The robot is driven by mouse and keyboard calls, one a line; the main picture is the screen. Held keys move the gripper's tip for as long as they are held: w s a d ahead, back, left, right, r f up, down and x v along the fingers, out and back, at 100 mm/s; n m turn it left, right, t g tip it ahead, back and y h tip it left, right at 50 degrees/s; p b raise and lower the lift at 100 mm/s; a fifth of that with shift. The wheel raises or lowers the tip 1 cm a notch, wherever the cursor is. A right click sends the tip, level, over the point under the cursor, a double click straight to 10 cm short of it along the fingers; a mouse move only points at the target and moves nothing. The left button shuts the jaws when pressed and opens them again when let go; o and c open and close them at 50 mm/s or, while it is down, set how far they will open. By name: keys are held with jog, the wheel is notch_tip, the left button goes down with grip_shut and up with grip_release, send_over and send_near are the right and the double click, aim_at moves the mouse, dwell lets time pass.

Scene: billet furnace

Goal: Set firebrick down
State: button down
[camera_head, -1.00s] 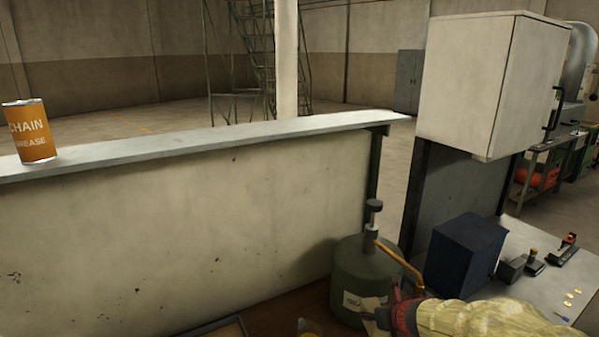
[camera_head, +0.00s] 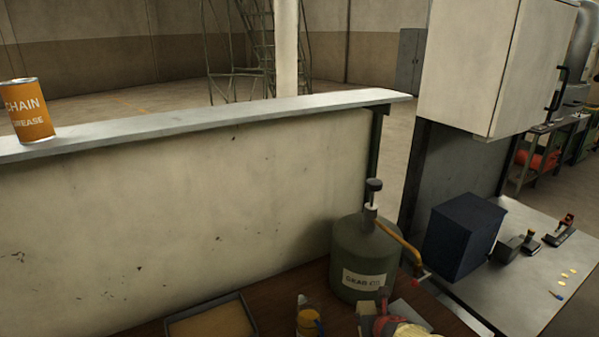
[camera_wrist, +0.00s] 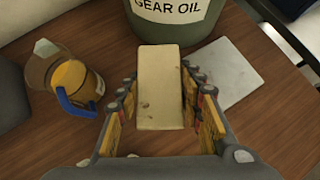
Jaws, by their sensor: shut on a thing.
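The firebrick (camera_wrist: 160,85) is a pale, chipped oblong block in the middle of the wrist view. My gripper (camera_wrist: 163,103) is shut on it, with one set of fingers along each long side. The brick is over the brown wooden tabletop (camera_wrist: 125,35), close in front of the green gear oil can. I cannot tell whether its underside touches the wood. In the head view my gripper (camera_head: 384,324) shows only partly at the bottom edge, in front of the green can.
The green gear oil can (camera_head: 364,255) with a spout stands behind the brick. A yellow oiler (camera_wrist: 78,82) with a blue handle is at left. A flat pale plate (camera_wrist: 230,72) lies at right. A shallow tray (camera_head: 246,300) and low wall (camera_head: 180,215) are further left.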

aim_at(367, 307)
jog(key=shift+w+a+r, duration=0.1)
jog(key=shift+w+r, duration=0.05)
jog(key=shift+w, duration=0.3)
jog(key=f, duration=0.1)
jog(key=w+f, duration=0.1)
jog(key=f, duration=0.1)
jog(key=w+f, duration=0.1)
jog(key=shift+f, duration=0.35)
jog(key=shift+s+f, duration=0.1)
jog(key=shift+f, duration=0.25)
notch_tip(367, 307, up, 14)
jog(key=p, duration=1)
notch_tip(367, 307, down, 14)
jog(key=b, duration=1)
jog(key=shift+f, duration=0.15)
notch_tip(367, 307, up, 14)
jog(key=p, duration=1)
jog(key=shift+f, duration=0.25)
notch_tip(367, 307, down, 14)
jog(key=b, duration=1)
jog(key=shift+r, duration=0.2)
